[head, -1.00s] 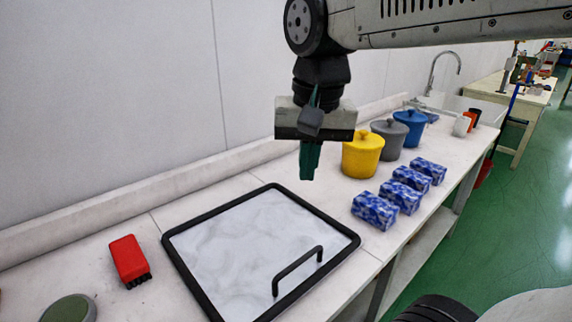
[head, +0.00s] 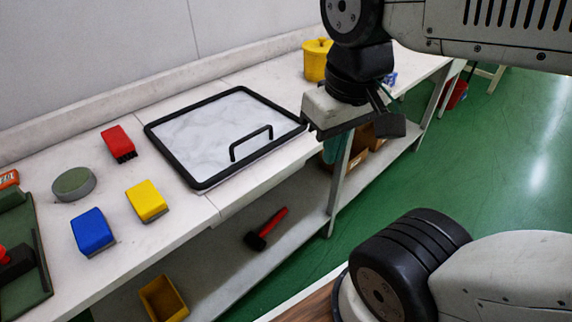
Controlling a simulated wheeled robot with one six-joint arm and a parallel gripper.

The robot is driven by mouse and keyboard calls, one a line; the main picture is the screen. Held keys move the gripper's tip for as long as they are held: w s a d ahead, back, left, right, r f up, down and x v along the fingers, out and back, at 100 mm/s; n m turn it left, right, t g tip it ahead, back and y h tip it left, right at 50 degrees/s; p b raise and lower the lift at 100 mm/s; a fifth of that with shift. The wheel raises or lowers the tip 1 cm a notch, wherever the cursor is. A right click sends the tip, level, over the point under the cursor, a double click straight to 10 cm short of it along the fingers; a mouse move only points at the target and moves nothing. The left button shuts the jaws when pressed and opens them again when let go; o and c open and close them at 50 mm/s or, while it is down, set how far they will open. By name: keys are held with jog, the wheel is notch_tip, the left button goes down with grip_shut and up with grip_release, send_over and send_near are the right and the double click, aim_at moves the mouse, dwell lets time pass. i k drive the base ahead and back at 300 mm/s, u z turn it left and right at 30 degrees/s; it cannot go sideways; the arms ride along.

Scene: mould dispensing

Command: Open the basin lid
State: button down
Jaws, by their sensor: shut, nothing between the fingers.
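The basin lid (head: 205,130) is a pale marbled panel with a black frame, lying flat and shut on the white counter in the head view. Its black bar handle (head: 251,143) stands up near the front right side. My gripper (head: 335,150) hangs to the right of the lid, beyond its right corner and around the counter's front edge. It is shut and empty, clear of the handle. Its fingertips are partly hidden behind the gripper body.
On the counter left of the lid are a red brush (head: 118,143), a round grey-green pad (head: 74,184), a yellow block (head: 147,201) and a blue block (head: 93,231). A yellow pot (head: 317,60) stands behind.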

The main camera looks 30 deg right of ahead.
aim_at(209, 141)
jog(key=k, duration=0.3)
jog(key=u, duration=2)
jog(key=i, duration=1)
jog(key=z, duration=1.75)
